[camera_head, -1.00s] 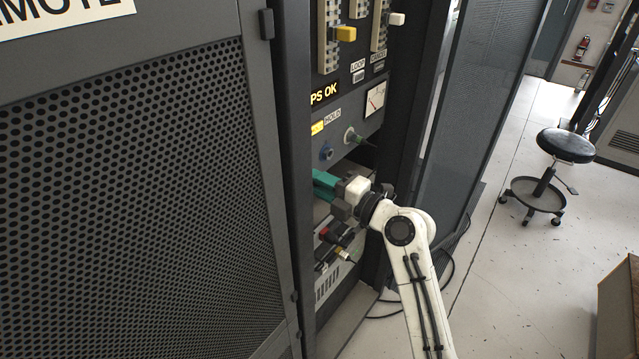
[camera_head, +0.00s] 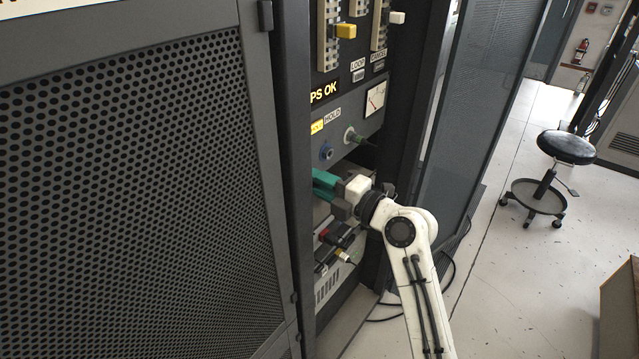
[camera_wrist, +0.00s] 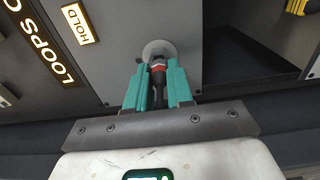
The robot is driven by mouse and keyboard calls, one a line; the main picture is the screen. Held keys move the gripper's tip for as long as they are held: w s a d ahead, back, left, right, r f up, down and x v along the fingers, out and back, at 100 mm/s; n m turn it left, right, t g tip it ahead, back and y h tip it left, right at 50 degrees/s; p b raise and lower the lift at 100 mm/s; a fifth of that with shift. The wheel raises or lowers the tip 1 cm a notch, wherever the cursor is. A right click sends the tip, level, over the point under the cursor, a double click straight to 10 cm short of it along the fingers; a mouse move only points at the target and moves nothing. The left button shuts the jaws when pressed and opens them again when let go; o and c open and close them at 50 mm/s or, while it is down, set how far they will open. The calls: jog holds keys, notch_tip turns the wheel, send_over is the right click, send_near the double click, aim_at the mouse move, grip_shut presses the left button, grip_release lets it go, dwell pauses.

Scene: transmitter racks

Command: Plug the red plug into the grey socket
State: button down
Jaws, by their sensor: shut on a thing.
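My gripper (camera_wrist: 158,92) has teal fingers, shut on the red plug (camera_wrist: 158,68), a dark body with a red band near its front. In the wrist view the plug points at the round grey socket (camera_wrist: 159,47) on the grey panel. The red band is at or just in front of the socket's face; I cannot tell if the tip is inside. In the head view my gripper (camera_head: 324,182) reaches into the rack from the right, and the held plug is hidden there.
A mesh door (camera_head: 130,190) stands left. A stool (camera_head: 566,148) is far right.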

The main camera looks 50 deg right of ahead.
jog(key=shift+w+b, duration=0.3)
jog(key=shift+w, duration=0.2)
jog(key=c, duration=0.9)
grip_release()
jog(key=s+b, duration=0.3)
jog(key=s, duration=0.7)
jog(key=shift+s+d, duration=0.15)
jog(key=shift+s, duration=0.25)
